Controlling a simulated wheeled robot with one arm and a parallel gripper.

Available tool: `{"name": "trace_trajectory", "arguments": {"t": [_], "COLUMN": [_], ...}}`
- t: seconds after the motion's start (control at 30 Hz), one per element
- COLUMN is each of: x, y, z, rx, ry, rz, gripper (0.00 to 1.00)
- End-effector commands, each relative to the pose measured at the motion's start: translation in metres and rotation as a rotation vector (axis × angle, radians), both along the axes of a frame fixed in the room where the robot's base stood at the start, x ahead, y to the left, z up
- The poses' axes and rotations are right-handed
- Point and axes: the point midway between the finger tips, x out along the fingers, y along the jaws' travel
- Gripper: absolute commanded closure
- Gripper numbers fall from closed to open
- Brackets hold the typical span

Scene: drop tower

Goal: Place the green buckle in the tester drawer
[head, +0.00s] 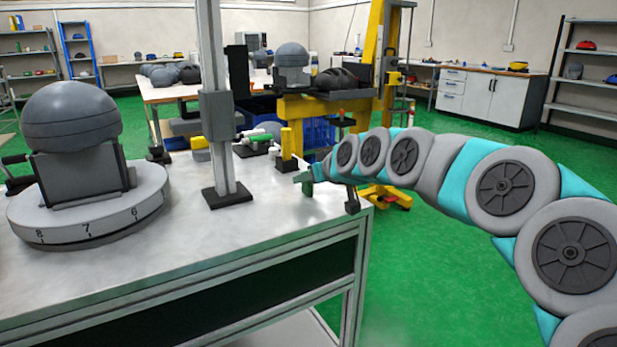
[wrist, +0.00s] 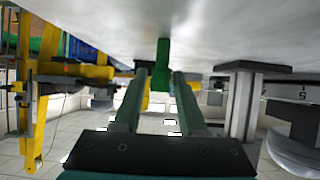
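A small green buckle (head: 308,187) stands on the bench top near its right-hand edge. In the wrist view, which is upside down, the buckle (wrist: 163,62) shows between and just beyond the fingertips. My gripper (head: 303,177) reaches in low from the right over the bench edge. In the wrist view my gripper (wrist: 161,78) is open, with a gap between its fingers and nothing held. I cannot make out a tester drawer in either view.
A metal post (head: 222,120) rises from the bench left of the buckle. A grey dome on a numbered round turntable (head: 92,215) stands further left. Yellow, white and green pieces (head: 258,140) lie behind. A yellow stand (head: 335,108) is beyond the bench. The bench front is clear.

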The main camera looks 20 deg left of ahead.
Motion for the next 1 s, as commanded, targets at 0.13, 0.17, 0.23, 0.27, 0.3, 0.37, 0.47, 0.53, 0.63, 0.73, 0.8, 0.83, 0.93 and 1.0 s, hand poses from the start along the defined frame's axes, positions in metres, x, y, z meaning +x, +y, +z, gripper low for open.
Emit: {"name": "trace_trajectory", "arguments": {"t": [0.13, 0.17, 0.23, 0.27, 0.3, 0.37, 0.47, 0.53, 0.63, 0.73, 0.8, 0.83, 0.93, 1.0], "x": [0.000, 0.000, 0.000, 0.000, 0.000, 0.000, -0.002, -0.006, -0.014, -0.025, -0.033, -0.036, -0.046, -0.052], "y": [0.000, 0.000, 0.000, 0.000, 0.000, 0.000, -0.002, -0.007, -0.017, -0.030, -0.039, -0.043, -0.054, -0.062], "z": [0.000, 0.000, 0.000, 0.000, 0.000, 0.002, 0.005, 0.010, 0.016, 0.024, 0.031, 0.034, 0.042, 0.049], "rx": [0.000, 0.000, 0.000, 0.000, 0.000, 0.000, 0.001, 0.001, 0.001, -0.001, 0.000, 0.000, 0.001, 0.002], "ry": [0.000, 0.000, 0.000, 0.000, 0.000, 0.000, -0.001, -0.003, -0.003, -0.001, -0.001, -0.001, -0.001, -0.003], "rz": [0.000, 0.000, 0.000, 0.000, 0.000, 0.000, 0.000, 0.000, 0.000, 0.000, 0.000, 0.000, 0.000, -0.002], "gripper": [0.46, 0.46, 0.46, 0.46, 0.46, 0.46, 0.46, 0.46, 0.46, 0.46, 0.46, 0.46, 0.46, 0.46]}}
